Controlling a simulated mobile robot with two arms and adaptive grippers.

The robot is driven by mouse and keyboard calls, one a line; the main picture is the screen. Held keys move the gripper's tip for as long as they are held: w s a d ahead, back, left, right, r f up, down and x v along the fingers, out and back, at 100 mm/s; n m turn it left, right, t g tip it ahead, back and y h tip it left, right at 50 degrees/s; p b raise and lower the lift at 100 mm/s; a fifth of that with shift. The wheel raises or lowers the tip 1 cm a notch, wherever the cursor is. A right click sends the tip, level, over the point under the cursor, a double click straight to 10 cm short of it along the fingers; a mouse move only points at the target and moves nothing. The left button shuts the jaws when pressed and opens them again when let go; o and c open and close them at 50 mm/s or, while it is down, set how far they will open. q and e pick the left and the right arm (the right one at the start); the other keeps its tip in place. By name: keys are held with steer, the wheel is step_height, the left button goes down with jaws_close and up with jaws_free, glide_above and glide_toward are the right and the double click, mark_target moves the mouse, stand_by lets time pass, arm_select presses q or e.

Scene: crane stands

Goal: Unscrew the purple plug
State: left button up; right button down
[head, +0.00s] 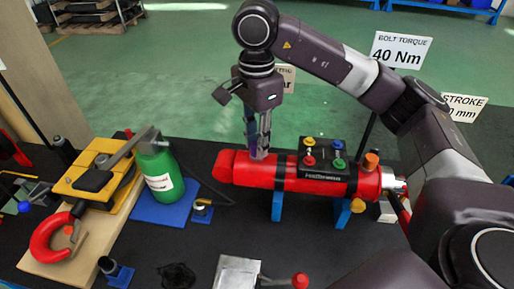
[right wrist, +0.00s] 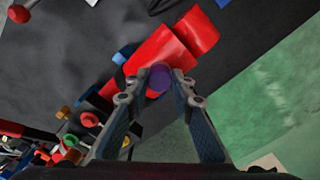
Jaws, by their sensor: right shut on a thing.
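The purple plug (right wrist: 160,78) shows in the right wrist view as a purple round thing on the side of a red cylinder (right wrist: 150,50). The same red cylinder (head: 245,175) lies across blue supports in the head view. My right gripper (head: 260,154) points down onto the top of the cylinder near its left end. In the right wrist view the fingertips of my right gripper (right wrist: 159,84) close on the purple plug from both sides. In the head view the fingers hide the plug. My left gripper is not clearly in view.
A black panel (head: 324,170) with several coloured knobs sits on the cylinder, right of the gripper. A green bottle (head: 160,180) stands on a blue mat to the left. The dark table (head: 190,250) has some free room in front.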

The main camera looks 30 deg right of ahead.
stand_by(0.4)
steer(key=shift+n+b, duration=0.6)
steer(key=shift+n, duration=0.6)
steer(key=shift+r+n, duration=0.15)
steer(key=shift+n, duration=1.25)
steer(key=n, duration=0.5)
steer(key=shift+w+b, duration=0.1)
steer(key=shift+b, duration=0.25)
